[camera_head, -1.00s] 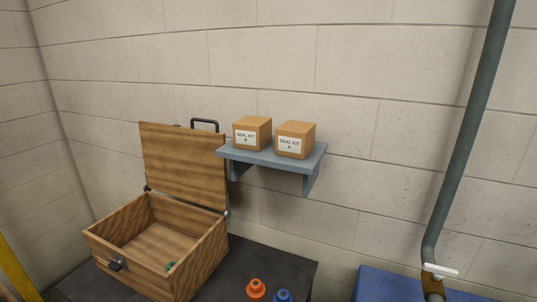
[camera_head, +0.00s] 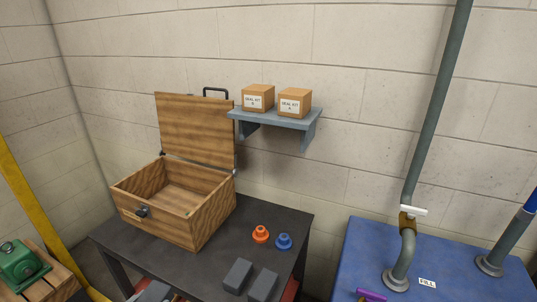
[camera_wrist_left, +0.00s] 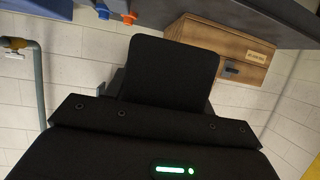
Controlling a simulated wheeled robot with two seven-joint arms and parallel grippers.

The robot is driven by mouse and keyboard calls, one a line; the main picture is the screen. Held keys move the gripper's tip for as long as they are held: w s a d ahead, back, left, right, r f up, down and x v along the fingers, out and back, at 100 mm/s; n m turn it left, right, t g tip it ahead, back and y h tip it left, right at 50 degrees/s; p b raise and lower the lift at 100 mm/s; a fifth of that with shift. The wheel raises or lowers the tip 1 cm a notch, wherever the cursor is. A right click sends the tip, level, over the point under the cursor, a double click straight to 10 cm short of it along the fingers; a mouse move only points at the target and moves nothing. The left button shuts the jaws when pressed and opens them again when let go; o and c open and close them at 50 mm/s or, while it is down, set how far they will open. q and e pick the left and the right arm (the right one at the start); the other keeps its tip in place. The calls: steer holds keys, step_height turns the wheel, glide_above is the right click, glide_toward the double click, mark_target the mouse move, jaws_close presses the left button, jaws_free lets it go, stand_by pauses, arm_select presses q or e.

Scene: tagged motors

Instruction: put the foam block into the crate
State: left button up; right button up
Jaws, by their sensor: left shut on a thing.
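The wooden crate (camera_head: 200,222) stands on the dark table at left in the head view, its hinged lid (camera_head: 196,130) raised against the wall. The visible part of its inside looks empty. It shows upside down in the wrist view (camera_wrist_left: 235,50), with its latch and label. My left gripper (camera_wrist_left: 168,85) is shut on a black, round-cornered block, seemingly the foam block (camera_wrist_left: 172,68), which hides much of the view ahead. In the head view two dark grey slabs (camera_head: 237,275) show at the table's front; I cannot tell whether they are my fingers. My right gripper is not in view.
An orange knob (camera_head: 261,234) and a blue knob (camera_head: 284,241) stand on the table (camera_head: 140,245) right of the crate. A wall shelf (camera_head: 280,118) holds two seal kit boxes. A blue tank (camera_head: 450,262) with pipes stands at right, a green motor (camera_head: 18,263) at far left.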

arm_select(q)
steer(key=w+d+r+n+y, duration=0.2)
steer(key=w+d+r+y, duration=0.15)
steer(key=w+r, duration=0.7)
steer(key=w+d+r, duration=0.2)
steer(key=d+r, duration=0.1)
steer(key=r, duration=0.3)
steer(key=w+d+r, duration=0.1)
steer(key=d+r, duration=0.2)
steer(key=r, duration=0.4)
steer(key=shift+w+d+r+n, duration=0.15)
steer(key=shift+w+d+n, duration=0.25)
steer(key=shift+h, duration=0.25)
